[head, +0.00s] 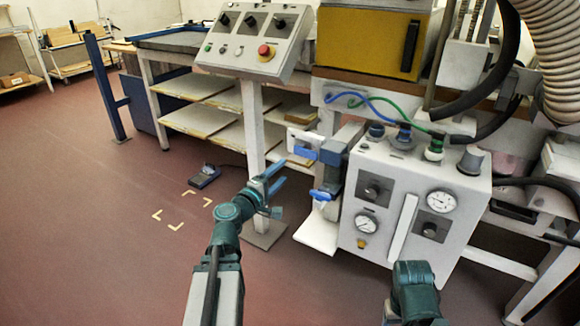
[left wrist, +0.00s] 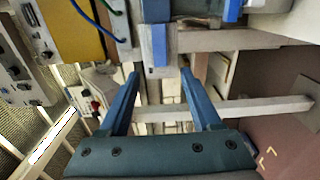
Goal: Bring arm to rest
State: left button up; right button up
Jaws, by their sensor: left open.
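My left gripper (head: 272,178) shows in the head view just left of the white panel with gauges, in front of the pedestal post. Its two blue fingers are apart, with nothing seen between them. In the left wrist view the fingers (left wrist: 160,90) are also spread, with a grey block with a blue edge (left wrist: 158,48) beyond their tips, apart from them. My right arm (head: 415,290) shows only as a teal link at the bottom of the head view. Its gripper is not visible.
A control pedestal (head: 252,48) with a red button stands behind my left gripper. The floor at left is clear.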

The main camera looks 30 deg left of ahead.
pick_arm(q)
jog(key=s+d+f+m+g+h, duration=0.1)
jog(key=d+f+m+g+h, duration=0.2)
jog(key=d, duration=0.5)
jog(key=s+d+f+m+g+h, duration=0.1)
jog(key=d+f+m+g, duration=0.2)
jog(key=d+f+m, duration=0.35)
jog(key=s+d+f+m+g+h, duration=0.2)
jog(key=d+m+g, duration=0.15)
jog(key=d, duration=0.65)
jog(key=s+d+f+m+g+y, duration=0.3)
jog(key=s+f+m+g+y, duration=0.15)
jog(key=s, duration=0.35)
jog(key=s+d+f+m+g+y, duration=0.2)
jog(key=s+f+m+g+y, duration=0.15)
jog(key=s+f, duration=0.35)
notch_tip(320, 180, up, 38)
jog(key=y+p, duration=0.1)
jog(key=p, duration=3.6)
jog(key=shift+s+g, duration=0.35)
jog(key=shift+s, duration=0.1)
